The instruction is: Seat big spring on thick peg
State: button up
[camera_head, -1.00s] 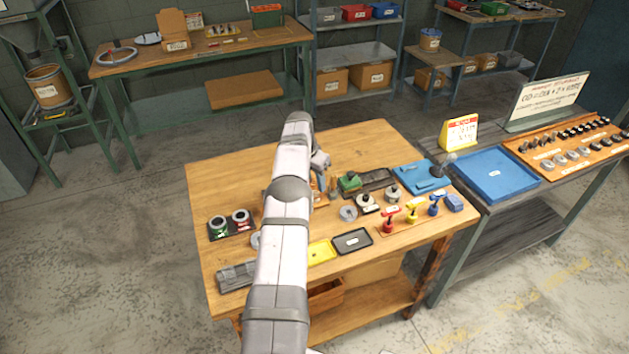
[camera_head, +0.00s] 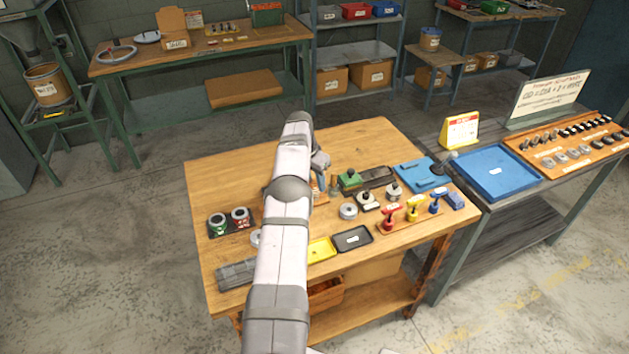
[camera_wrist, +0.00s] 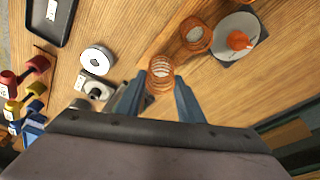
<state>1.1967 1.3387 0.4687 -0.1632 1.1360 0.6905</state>
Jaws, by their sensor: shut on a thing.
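My gripper (camera_wrist: 159,84) is shut on a copper coil spring (camera_wrist: 160,70), which stands between its two blue-grey fingers in the wrist view. A second copper coil (camera_wrist: 195,34) is just beyond it on the wooden surface, to the upper right. Right of that is a grey round disc (camera_wrist: 229,24) with an orange-copper piece (camera_wrist: 238,41) on it. I cannot tell from its shape whether this is the thick peg. In the head view my arm hides most of this area, and the gripper (camera_head: 321,172) shows only partly behind it.
A grey ring (camera_wrist: 97,60) lies left of the gripper, beside a black-knobbed part (camera_wrist: 97,91). Red, yellow and blue handled tools (camera_head: 412,211) stand at the table's right. The table's back left is clear.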

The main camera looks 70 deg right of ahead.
jog(key=shift+f+b, duration=0.5)
jog(key=shift+f, duration=0.15)
dwell(0.7)
dwell(0.3)
jog(key=o, duration=0.9)
jog(key=shift+o, duration=0.5)
jog(key=shift+o, duration=1)
jog(key=shift+r, duration=0.1)
jog(key=shift+r+p, duration=2)
jog(key=shift+r, duration=1.05)
